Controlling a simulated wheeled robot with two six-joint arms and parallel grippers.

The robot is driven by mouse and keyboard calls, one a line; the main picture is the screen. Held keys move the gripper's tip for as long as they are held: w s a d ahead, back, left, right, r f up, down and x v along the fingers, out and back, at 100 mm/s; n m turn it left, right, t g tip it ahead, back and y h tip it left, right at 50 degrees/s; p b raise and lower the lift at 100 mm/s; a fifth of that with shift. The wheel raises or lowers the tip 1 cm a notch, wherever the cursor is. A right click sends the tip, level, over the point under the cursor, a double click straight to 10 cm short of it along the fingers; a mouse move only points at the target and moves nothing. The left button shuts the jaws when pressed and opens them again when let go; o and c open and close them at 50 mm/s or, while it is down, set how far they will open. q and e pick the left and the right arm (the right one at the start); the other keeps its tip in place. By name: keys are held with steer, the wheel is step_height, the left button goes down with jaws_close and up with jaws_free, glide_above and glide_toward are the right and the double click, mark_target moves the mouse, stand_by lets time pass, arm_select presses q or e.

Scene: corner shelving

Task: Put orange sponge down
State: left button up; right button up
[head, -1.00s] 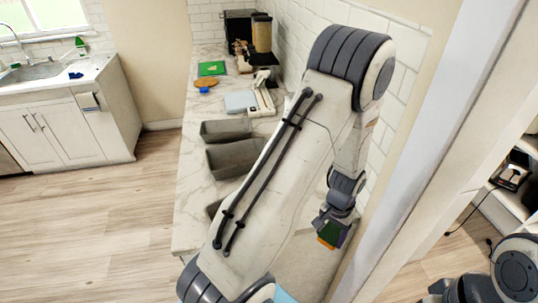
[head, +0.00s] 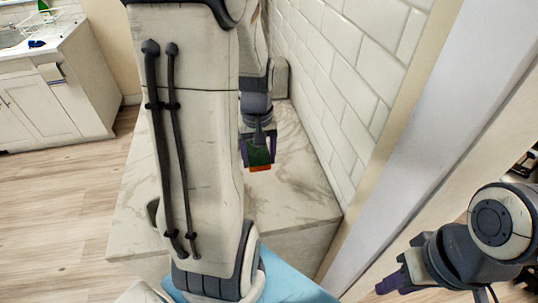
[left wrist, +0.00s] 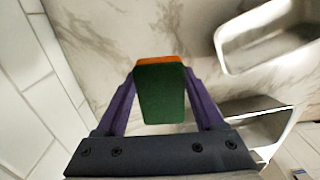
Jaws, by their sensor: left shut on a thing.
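The sponge is a small block with a green face and an orange edge. In the left wrist view the sponge (left wrist: 160,95) stands between the two purple fingers of my left gripper (left wrist: 162,98), which is shut on it. In the head view my left gripper (head: 259,156) points down over the marble counter (head: 290,195), and the sponge's orange end (head: 261,168) shows below the fingers. I cannot tell whether the sponge touches the counter. My right gripper (head: 392,283) is at the lower right of the head view, away from the counter; its opening is unclear.
A white tiled wall (head: 350,85) runs along the counter's right side. My left arm hides much of the counter.

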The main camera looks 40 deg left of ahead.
arm_select(q)
steer(key=w+a+f, duration=0.1)
steer(key=w+f, duration=0.1)
steer(key=w+a+f+p, duration=0.1)
steer(key=w+a+f, duration=0.1)
steer(key=w, duration=0.1)
steer(key=w+a+f+p, duration=0.1)
steer(key=w+a, duration=0.1)
steer(key=w, duration=0.1)
steer(key=shift+w+f, duration=0.15)
steer(key=shift+f, duration=0.25)
step_height(320, 180, down, 3)
steer(key=shift+f+p, duration=0.15)
steer(key=shift+p, duration=0.3)
steer(key=shift+f, duration=0.35)
steer(key=shift+d+f, duration=0.1)
steer(key=shift+f, duration=0.05)
steer(key=o, duration=1.2)
